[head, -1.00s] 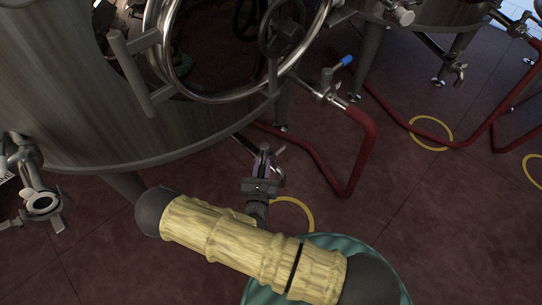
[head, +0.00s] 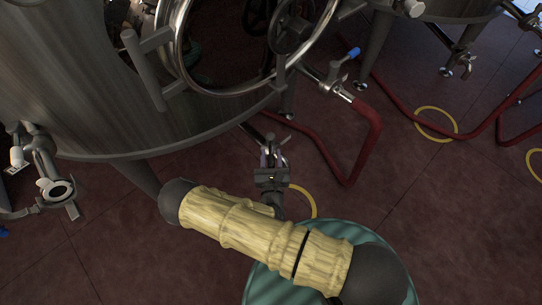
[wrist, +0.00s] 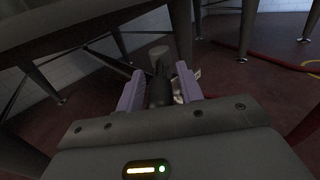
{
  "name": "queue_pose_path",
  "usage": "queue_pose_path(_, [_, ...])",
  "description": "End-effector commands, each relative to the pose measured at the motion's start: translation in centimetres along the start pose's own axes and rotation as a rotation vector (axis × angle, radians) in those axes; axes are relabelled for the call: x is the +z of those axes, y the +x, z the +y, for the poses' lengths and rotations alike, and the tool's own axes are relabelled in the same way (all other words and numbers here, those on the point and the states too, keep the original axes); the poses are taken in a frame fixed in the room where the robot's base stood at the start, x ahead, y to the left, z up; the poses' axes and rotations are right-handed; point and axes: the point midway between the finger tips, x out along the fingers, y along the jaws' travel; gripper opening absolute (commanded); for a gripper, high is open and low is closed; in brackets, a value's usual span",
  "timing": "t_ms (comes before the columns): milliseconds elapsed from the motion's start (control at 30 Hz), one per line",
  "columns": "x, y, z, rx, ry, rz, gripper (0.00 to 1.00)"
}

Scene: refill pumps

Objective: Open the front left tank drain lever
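The large steel tank (head: 90,90) fills the left of the head view, with its round manway ring at the front. A drain pipe (head: 252,132) runs out from beneath it to a small valve, with a pale metal lever (head: 284,141) showing just beyond my gripper. My gripper (head: 270,160) is at this drain outlet, low under the tank rim. In the wrist view its two lilac fingers (wrist: 160,72) stand apart, with the dark drain pipe end (wrist: 159,92) between them. Contact is unclear, and the fingers partly hide the valve.
A blue-handled valve (head: 352,53) with a red hose (head: 368,140) is right of my gripper. Another outlet valve (head: 57,188) is at the left. Yellow floor rings (head: 437,122) and tank legs (head: 375,45) stand around. The floor at lower right is clear.

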Motion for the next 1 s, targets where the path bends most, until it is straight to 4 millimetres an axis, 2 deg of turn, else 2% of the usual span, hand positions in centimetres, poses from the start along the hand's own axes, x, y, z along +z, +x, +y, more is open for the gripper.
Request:
queue_pose_path(300, [0.0, 0.0, 0.0, -0.001, 0.001, 0.001, 0.43])
queue_pose_path(467, [0.0, -0.9, 0.0, -0.001, 0.0, 0.003, 0.43])
queue_pose_path(667, [0.1, -4.1, 0.0, 0.001, -0.002, 0.004, 0.43])
queue_pose_path(1000, [0.1, -10.9, 0.0, 0.002, -0.001, 0.004, 0.43])
